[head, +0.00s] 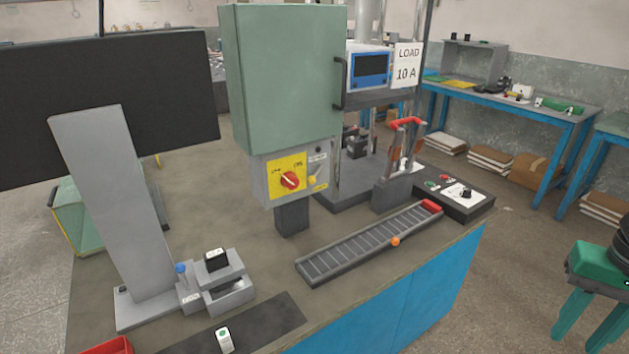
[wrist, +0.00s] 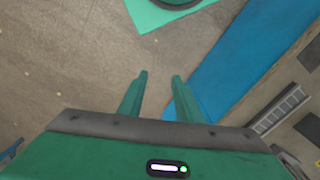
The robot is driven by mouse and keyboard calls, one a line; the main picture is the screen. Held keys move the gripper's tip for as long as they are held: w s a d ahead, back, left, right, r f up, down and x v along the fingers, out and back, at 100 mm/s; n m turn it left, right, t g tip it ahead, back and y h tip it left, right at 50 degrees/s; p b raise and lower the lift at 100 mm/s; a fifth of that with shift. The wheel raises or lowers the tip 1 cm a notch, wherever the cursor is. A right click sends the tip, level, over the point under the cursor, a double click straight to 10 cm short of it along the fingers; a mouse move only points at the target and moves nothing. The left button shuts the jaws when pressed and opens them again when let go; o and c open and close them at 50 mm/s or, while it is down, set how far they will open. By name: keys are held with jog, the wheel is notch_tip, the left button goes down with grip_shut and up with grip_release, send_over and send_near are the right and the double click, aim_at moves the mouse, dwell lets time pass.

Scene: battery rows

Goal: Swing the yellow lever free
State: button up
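The yellow lever (head: 312,181) is a small handle on the front of the grey switch box (head: 262,182), just right of a red rotary knob (head: 290,180) on a yellow plate. The box sits under a green cabinet (head: 285,80). My gripper (head: 583,342) is at the right edge of the head view, beyond the bench and far from the lever. In the wrist view, its two teal fingers (wrist: 160,77) are apart with nothing between them. The lever cannot be made out in the wrist view.
A roller track (head: 370,243) with an orange ball (head: 395,241) lies along the bench's near right edge. A black control box (head: 453,197) and a red-handled device (head: 400,165) stand behind it. A dark panel (head: 100,100) stands at left. Open floor lies right of the bench.

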jog(key=shift+o, duration=1.1)
jog(key=w+a+f+n+t, duration=0.1)
jog(key=w+n+t, duration=0.15)
jog(key=w, duration=0.75)
jog(key=m+t+y, duration=0.1)
jog(key=t+y, duration=0.7)
jog(key=t, duration=0.3)
send_near(315, 181)
jog(key=x, duration=0.9)
jog(key=shift+a, duration=0.2)
jog(key=shift+c, duration=0.4)
